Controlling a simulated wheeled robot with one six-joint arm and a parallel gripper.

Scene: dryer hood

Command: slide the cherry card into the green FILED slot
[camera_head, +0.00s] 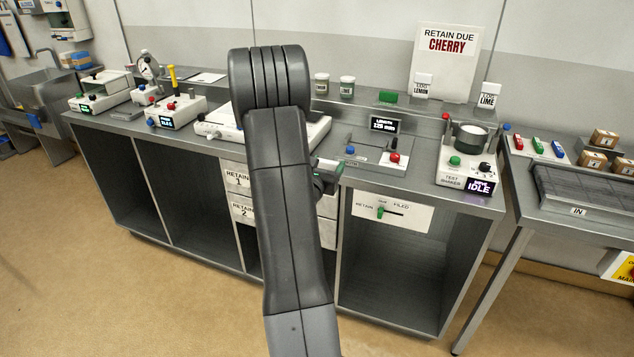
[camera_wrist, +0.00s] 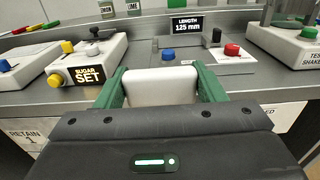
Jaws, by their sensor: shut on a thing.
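My gripper (camera_wrist: 160,90) has green fingers closed on the two sides of a white piece (camera_wrist: 160,84), held up in front of the counter edge. No print shows on it, so I cannot tell if it is the cherry card. In the head view my arm hides most of my gripper (camera_head: 322,180), and a pale edge of the piece (camera_head: 329,165) shows. A small green block (camera_head: 388,97) stands on the back ledge; no FILED label is readable on it.
LEMON (camera_head: 421,91) and LIME (camera_head: 488,100) cards stand on the back ledge near a RETAIN DUE CHERRY sign (camera_head: 446,62). A length display (camera_head: 384,124), a button box (camera_head: 393,160) and a test shaker (camera_head: 468,158) stand on the counter. Jars (camera_head: 347,87) stand left of the green block.

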